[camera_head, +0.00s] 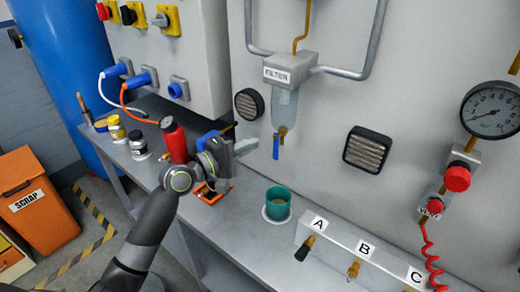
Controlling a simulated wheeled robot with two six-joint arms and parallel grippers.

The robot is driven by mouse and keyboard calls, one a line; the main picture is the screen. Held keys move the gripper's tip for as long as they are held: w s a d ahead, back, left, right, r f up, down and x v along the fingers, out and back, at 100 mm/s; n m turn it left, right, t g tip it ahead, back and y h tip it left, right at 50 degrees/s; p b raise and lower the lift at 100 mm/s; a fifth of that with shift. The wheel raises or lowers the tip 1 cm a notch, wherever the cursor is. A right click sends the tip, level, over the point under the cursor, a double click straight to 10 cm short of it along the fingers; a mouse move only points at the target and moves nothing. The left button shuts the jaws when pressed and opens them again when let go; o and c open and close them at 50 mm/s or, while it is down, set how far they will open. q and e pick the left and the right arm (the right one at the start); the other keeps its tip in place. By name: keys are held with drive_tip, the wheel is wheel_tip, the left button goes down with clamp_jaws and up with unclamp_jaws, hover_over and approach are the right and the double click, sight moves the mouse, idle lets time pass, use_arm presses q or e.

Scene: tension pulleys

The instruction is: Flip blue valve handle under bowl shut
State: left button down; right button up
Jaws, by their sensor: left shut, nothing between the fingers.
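The filter (291,68) is a grey block on the panel with a clear bowl (285,104) under it. A small brass valve (283,131) sits at the bowl's bottom. Its blue handle (276,147) hangs straight down, just left of the brass outlet. My left gripper (246,148) is shut and empty, a little left of the blue handle, with a visible gap in the picture. Its depth relative to the handle is hard to judge. My right gripper is not in view.
A teal cup (278,203) stands on the bench below the valve. A red bottle (174,140) and small jars (137,142) stand left, near my left arm. A block labelled A, B, C (345,250) lies right. Round and square vents (367,149) flank the bowl.

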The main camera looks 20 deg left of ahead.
sight(276, 147)
use_arm(q)
drive_tip(key=d, duration=0.1)
drive_tip(key=s+d+p, duration=0.1)
drive_tip(key=d, duration=0.1)
drive_tip(key=shift+s+d, duration=0.25)
drive_tip(key=shift+d, duration=0.05)
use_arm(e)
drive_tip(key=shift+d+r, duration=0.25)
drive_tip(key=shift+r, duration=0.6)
